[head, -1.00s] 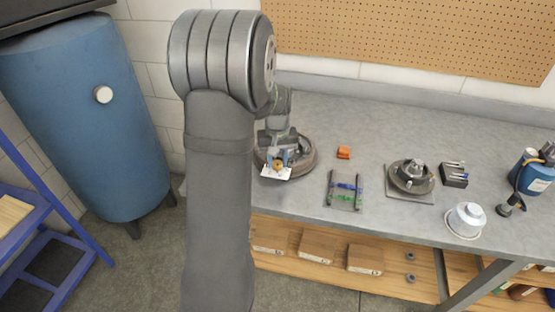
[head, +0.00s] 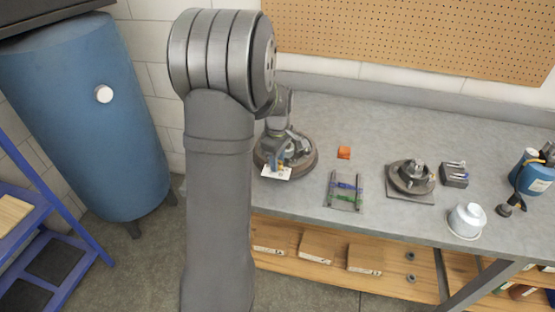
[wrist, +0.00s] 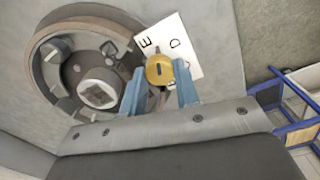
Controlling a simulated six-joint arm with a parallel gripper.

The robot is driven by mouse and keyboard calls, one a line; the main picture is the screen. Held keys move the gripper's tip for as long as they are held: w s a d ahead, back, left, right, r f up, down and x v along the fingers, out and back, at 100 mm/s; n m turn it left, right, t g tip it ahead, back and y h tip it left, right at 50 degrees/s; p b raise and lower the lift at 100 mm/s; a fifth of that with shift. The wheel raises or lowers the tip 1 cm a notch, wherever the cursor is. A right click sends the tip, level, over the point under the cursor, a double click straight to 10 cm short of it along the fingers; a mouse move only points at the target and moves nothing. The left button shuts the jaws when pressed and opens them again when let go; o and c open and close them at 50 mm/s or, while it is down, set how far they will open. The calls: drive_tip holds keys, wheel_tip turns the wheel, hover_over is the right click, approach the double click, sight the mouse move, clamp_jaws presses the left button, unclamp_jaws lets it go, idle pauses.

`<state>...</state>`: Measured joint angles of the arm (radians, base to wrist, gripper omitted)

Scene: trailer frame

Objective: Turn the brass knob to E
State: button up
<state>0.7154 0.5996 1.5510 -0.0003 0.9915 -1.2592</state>
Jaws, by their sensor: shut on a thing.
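The brass knob (wrist: 159,69) shows in the wrist view in front of a white card with black letters (wrist: 184,38). My gripper (wrist: 160,75) has its two blue fingers on either side of the knob and is shut on it. The letter E is at the card's upper left and D is right of it; another letter lower down is partly hidden. Which letter the knob points to I cannot tell. In the head view the card (head: 276,173) lies at the front of a round brown fixture (head: 307,162), and my gripper (head: 277,156) is just above it.
A blue tank (head: 85,110) stands at left.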

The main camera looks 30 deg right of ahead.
drive_tip(key=shift+r+n, duration=0.1)
drive_tip(key=shift+n, duration=2.1)
drive_tip(key=o, duration=1)
wheel_tip(320, 180, up, 17)
drive_tip(key=shift+r, duration=0.2)
drive_tip(key=shift+f, duration=0.15)
wheel_tip(320, 180, down, 17)
drive_tip(key=shift+f, duration=0.15)
